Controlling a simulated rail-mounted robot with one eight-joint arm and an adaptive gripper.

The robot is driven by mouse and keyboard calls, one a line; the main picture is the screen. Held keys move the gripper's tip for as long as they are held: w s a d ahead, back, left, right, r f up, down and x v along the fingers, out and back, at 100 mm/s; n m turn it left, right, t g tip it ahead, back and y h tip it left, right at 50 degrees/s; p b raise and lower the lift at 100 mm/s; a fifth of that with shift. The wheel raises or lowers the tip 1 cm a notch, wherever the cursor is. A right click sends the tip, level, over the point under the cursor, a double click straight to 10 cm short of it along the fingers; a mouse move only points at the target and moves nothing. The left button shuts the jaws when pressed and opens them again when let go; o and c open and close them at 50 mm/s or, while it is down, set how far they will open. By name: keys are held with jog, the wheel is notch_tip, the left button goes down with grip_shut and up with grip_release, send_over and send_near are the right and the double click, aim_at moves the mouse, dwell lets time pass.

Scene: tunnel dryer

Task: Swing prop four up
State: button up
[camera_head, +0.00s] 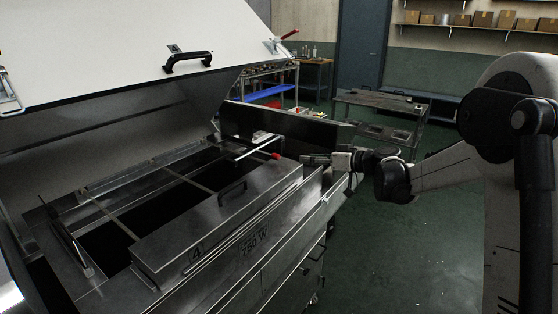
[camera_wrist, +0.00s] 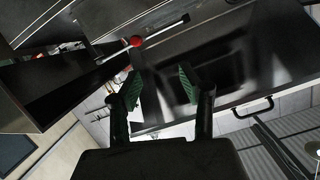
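A thin metal rod with a red knob (camera_head: 276,156), which looks like the prop, lies low at the far end of the dryer's open top. In the wrist view the red knob (camera_wrist: 136,41) is just beyond the left fingertip, with the rod running up and right. The dark cover (camera_head: 215,225) marked 4 lies along the near side of the opening, with a black handle on top. My gripper (camera_head: 314,160) is just right of the knob, apart from it. In the wrist view my gripper's (camera_wrist: 161,84) two green-padded fingers are spread, with nothing held between them.
The big white lid (camera_head: 120,50) with a black handle stands raised over the dryer. A dark upright panel (camera_head: 270,128) is behind the rod. A grey table (camera_head: 385,110) stands farther back. The green floor (camera_head: 400,255) at right is clear.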

aim_at(279, 157)
jog(key=w+f+n+y, duration=0.2)
jog(key=w+f+y, duration=0.1)
jog(key=w+f, duration=0.3)
jog(key=shift+t, duration=0.4)
jog(key=x, duration=1.3)
jog(key=shift+w+f+b, duration=0.35)
jog(key=shift+w+f, duration=0.05)
grip_shut()
